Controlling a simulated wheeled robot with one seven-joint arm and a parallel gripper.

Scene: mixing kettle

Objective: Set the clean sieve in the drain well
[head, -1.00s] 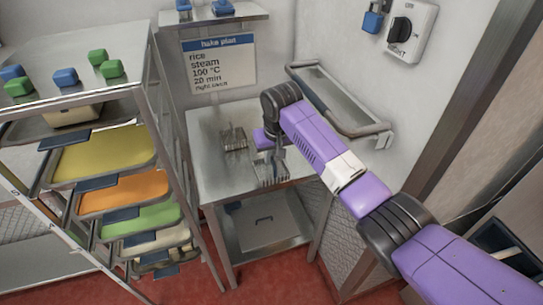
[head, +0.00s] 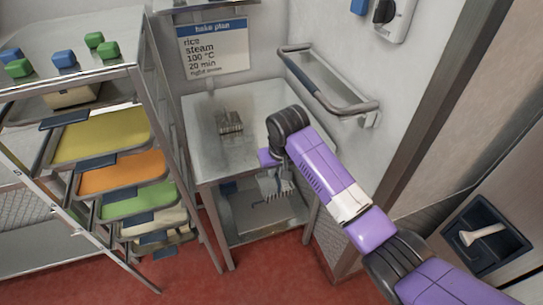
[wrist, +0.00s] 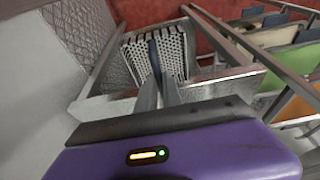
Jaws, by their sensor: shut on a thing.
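My gripper (wrist: 157,88) is shut on a grey perforated sieve (wrist: 150,52), which hangs beyond the fingertips in the wrist view. In the head view the held sieve (head: 275,186) hangs below the purple wrist, in front of the steel table's front edge, with the lower shelf behind it. A second, similar sieve (head: 230,124) rests on the steel table (head: 205,160), apart from my gripper. I cannot tell from the frames which sieve is clean. I cannot make out the drain well.
A tray rack (head: 140,110) with coloured trays stands left of the table. A metal rail (head: 330,88) juts from the wall above the table's right side. A dark recess (head: 486,262) holding a white-handled thing is at the far right. Red floor (head: 210,270) is clear in front.

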